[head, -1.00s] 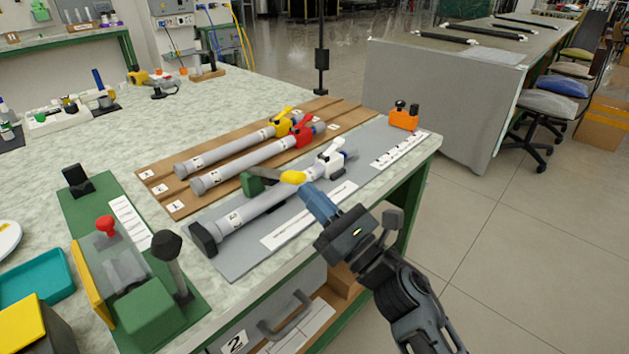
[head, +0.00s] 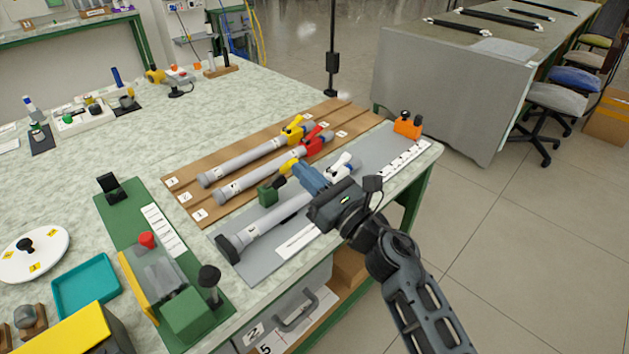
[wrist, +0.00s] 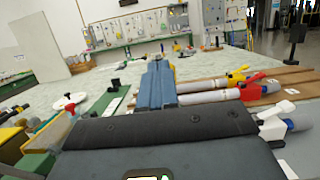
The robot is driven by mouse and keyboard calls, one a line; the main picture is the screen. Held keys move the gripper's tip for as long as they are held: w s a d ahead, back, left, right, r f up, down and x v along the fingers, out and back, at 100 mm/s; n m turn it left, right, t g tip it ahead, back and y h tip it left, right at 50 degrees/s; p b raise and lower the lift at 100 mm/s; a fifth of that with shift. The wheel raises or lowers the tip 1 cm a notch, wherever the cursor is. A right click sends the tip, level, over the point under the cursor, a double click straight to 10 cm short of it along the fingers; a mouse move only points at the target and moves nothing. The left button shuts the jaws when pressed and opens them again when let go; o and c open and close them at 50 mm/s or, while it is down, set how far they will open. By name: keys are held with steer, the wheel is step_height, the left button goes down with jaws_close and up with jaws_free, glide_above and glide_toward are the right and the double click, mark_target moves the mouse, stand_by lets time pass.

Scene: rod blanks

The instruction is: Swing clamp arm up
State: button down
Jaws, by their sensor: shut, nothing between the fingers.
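The clamp has a green block (head: 268,193) beside the near grey rod (head: 273,216). Its arm has a yellow tip (head: 288,165), which stands above and right of the block, so the arm looks tilted up; part of it is hidden behind my gripper. My gripper (head: 299,170) has blue fingers, shut and empty, with the tips at or against the yellow tip; contact is hard to tell. In the wrist view the shut fingers (wrist: 160,82) point ahead, and the clamp is hidden. The near rod's white lever (head: 340,167) is just beyond my gripper.
Two more rods, with a yellow lever (head: 293,128) and a red lever (head: 315,140), lie on a brown board (head: 180,191). An orange block (head: 408,125) stands at the grey mat's far end. A green fixture (head: 188,314) with a black-knobbed lever stands front left.

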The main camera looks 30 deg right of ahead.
steer(key=w+r, duration=0.1)
steer(key=w, duration=0.1)
steer(key=w+a+r+p, duration=0.1)
steer(key=w+r, duration=0.1)
steer(key=w+a+r, duration=0.1)
steer(key=r, duration=0.1)
steer(key=shift+w+p, duration=0.35)
steer(key=shift+w, duration=0.05)
steer(key=b+x, duration=0.1)
steer(key=x, duration=0.6)
steer(key=shift+w+f, duration=0.15)
steer(key=shift+w, duration=0.35)
